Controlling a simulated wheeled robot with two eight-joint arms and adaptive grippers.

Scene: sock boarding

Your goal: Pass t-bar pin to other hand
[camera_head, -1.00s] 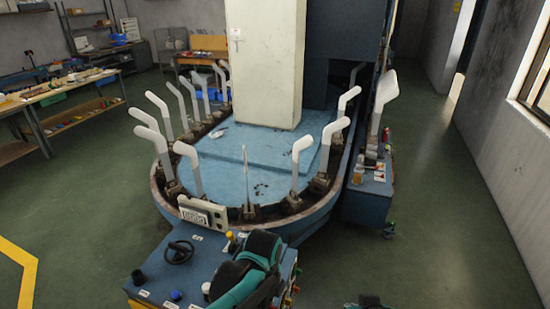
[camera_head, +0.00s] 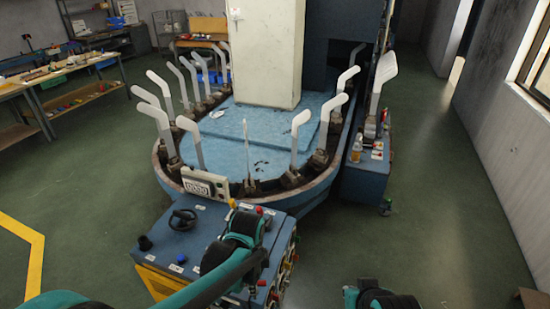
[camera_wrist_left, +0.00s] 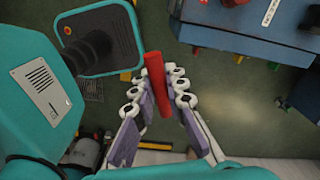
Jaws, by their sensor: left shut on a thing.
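My left gripper (camera_wrist_left: 158,80) has white and purple fingers and shows in the left wrist view. It is shut on a red rod-like piece (camera_wrist_left: 155,68), which looks like the t-bar pin. The rod's upper end stands out past the fingertips and its lower part runs down between the fingers. No crossbar can be made out. In the head view my left arm comes in from the lower left across the blue control console (camera_head: 190,232), and the pin cannot be made out there. My right gripper is not in view; only a teal and black part of mine shows at the bottom edge.
The boarding machine has a blue oval deck (camera_head: 222,150) ringed by several upright white foot forms (camera_head: 198,142). A narrow blue cabinet (camera_head: 362,185) stands on its right. A workbench (camera_head: 60,80) is at the far left. Green floor (camera_head: 440,190) lies open on the right.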

